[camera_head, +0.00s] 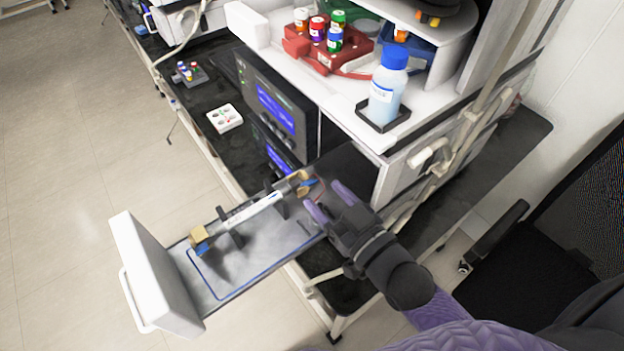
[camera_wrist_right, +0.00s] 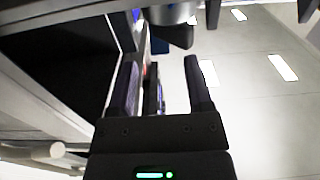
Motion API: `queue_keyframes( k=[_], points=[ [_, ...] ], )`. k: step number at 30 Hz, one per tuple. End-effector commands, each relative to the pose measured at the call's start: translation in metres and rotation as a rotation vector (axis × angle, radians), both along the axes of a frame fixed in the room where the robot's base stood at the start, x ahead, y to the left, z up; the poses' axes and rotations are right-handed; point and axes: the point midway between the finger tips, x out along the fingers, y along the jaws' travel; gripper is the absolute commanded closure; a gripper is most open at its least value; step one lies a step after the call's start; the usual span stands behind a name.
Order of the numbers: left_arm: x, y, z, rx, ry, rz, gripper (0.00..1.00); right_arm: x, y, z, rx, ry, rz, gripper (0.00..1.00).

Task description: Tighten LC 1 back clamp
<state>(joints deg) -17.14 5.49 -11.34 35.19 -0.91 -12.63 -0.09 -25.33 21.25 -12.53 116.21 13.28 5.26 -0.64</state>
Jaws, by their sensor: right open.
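A pulled-out drawer with a white front (camera_head: 155,272) and a grey tray (camera_head: 250,262) shows in the head view. A slim white column (camera_head: 255,209) lies along it on dark supports. A brass-coloured clamp with a blue part (camera_head: 200,238) sits at the column's front end. A similar back clamp (camera_head: 300,180) sits at its inner end, near the instrument. My right gripper (camera_head: 329,199) is open just right of the back clamp, apparently apart from it. In the right wrist view the jaws (camera_wrist_right: 160,66) are spread; what lies beyond them is unclear. My left gripper is not in view.
A blue-capped bottle (camera_head: 388,88) stands in a black tray on the instrument top, near a red rack (camera_head: 325,62) of vials. Dark modules with blue screens (camera_head: 275,108) stand behind the drawer. A black chair (camera_head: 560,230) is at right. Floor is open at left.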

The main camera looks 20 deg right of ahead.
Motion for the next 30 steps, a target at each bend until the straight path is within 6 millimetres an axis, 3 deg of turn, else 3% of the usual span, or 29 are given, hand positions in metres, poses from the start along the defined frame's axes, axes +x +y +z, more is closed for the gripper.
queue_keyframes(
  k=[3,7,17,26,30],
  points=[
    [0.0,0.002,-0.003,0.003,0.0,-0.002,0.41,0.023,0.008,0.0,0.002,-0.002,0.0,0.35],
    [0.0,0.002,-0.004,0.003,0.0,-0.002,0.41,0.037,0.013,-0.001,0.001,0.0,-0.001,0.35],
    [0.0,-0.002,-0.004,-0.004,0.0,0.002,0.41,0.042,0.015,0.0,-0.001,0.003,0.0,0.37],
    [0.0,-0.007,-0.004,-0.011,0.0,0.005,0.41,0.042,0.015,0.0,-0.001,0.003,0.0,1.0],
    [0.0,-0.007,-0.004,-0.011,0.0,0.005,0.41,0.042,0.015,0.0,-0.001,0.003,-0.001,1.0]
  ],
)
